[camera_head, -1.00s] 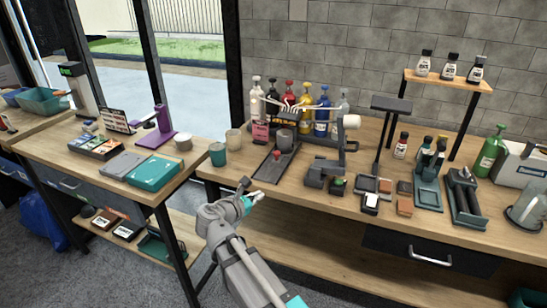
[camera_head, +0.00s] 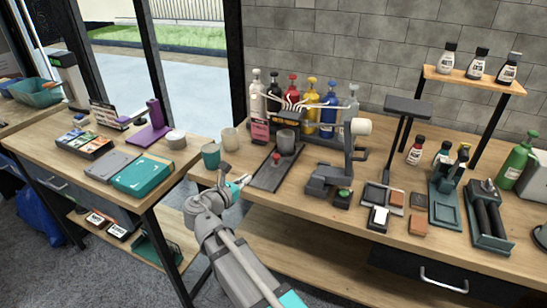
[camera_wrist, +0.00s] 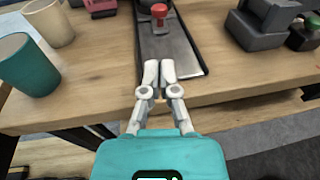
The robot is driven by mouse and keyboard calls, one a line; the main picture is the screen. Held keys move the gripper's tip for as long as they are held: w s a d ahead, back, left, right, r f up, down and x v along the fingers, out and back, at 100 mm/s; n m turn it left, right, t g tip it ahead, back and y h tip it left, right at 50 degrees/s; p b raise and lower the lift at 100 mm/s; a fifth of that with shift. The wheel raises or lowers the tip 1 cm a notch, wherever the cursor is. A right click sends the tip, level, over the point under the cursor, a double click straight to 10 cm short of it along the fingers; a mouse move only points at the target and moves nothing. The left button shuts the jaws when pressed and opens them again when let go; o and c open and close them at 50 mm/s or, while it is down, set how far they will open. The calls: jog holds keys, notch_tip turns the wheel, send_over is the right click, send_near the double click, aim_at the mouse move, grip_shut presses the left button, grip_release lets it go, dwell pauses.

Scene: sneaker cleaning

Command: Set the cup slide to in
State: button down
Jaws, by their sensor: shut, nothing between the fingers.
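The cup slide is a long dark flat rail (camera_head: 267,179) that runs from the table's front edge back toward the pump bottles. A red knob (camera_head: 276,157) stands on it, with a grey cup (camera_head: 286,142) behind the knob. In the wrist view, the rail (camera_wrist: 183,50) fills the top middle and the red knob (camera_wrist: 159,11) shows at the top edge. My gripper (camera_wrist: 159,67) is shut and empty, its fingertips side by side over the near end of the rail, short of the knob. In the head view, my gripper (camera_head: 243,181) is at the table's front edge, just left of the rail.
A teal cup (camera_head: 211,156) and a beige cup (camera_head: 230,140) stand left of the rail. A dark device (camera_head: 328,178) with a green button (camera_head: 343,193) stands to its right. Several pump bottles stand behind it. A gap separates this table from the left one.

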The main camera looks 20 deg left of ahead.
aim_at(274, 158)
jog(key=shift+w, duration=0.3)
jog(key=b+x, duration=0.2)
jog(key=x, duration=1.1)
jog(key=shift+w+f, duration=0.1)
jog(key=shift+w, duration=0.2)
dwell(0.3)
